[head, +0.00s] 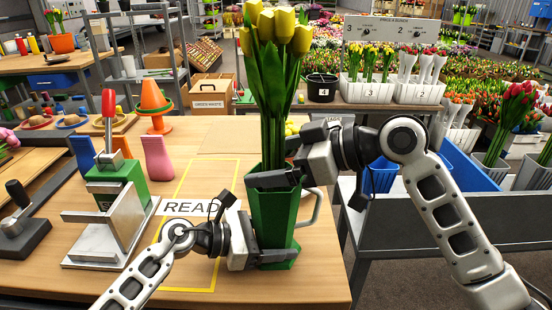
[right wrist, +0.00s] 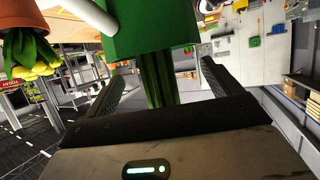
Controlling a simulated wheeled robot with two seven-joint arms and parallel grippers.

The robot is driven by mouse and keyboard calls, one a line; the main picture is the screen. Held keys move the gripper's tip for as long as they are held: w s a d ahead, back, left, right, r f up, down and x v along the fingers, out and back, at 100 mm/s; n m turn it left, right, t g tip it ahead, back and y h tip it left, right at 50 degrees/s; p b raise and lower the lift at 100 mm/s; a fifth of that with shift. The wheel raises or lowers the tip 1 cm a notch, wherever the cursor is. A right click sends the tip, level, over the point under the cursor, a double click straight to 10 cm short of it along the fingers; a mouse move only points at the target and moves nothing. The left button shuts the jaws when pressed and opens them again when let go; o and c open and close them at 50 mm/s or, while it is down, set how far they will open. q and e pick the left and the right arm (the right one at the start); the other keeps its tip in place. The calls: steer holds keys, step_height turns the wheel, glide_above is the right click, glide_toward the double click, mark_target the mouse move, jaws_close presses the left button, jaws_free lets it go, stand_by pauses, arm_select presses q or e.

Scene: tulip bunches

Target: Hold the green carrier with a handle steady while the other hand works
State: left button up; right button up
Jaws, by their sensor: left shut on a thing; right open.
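My right gripper (head: 272,180) is open at the carrier's rim, around the tulip stems. In the right wrist view, the stems (right wrist: 160,82) show between the two spread fingers (right wrist: 165,95), with the green carrier (right wrist: 150,28) above them in the picture.
A green-and-grey lever press (head: 115,205) stands left on the table. Behind it are an orange cone (head: 152,100) and a pink holder (head: 158,158). A blue bin (head: 380,175) is right of the table. The wood between press and carrier is mostly clear.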

steer(key=shift+d, duration=0.1)
steer(key=v, duration=1.2)
arm_select(q)
steer(key=o, duration=0.9)
steer(key=shift+o, duration=0.2)
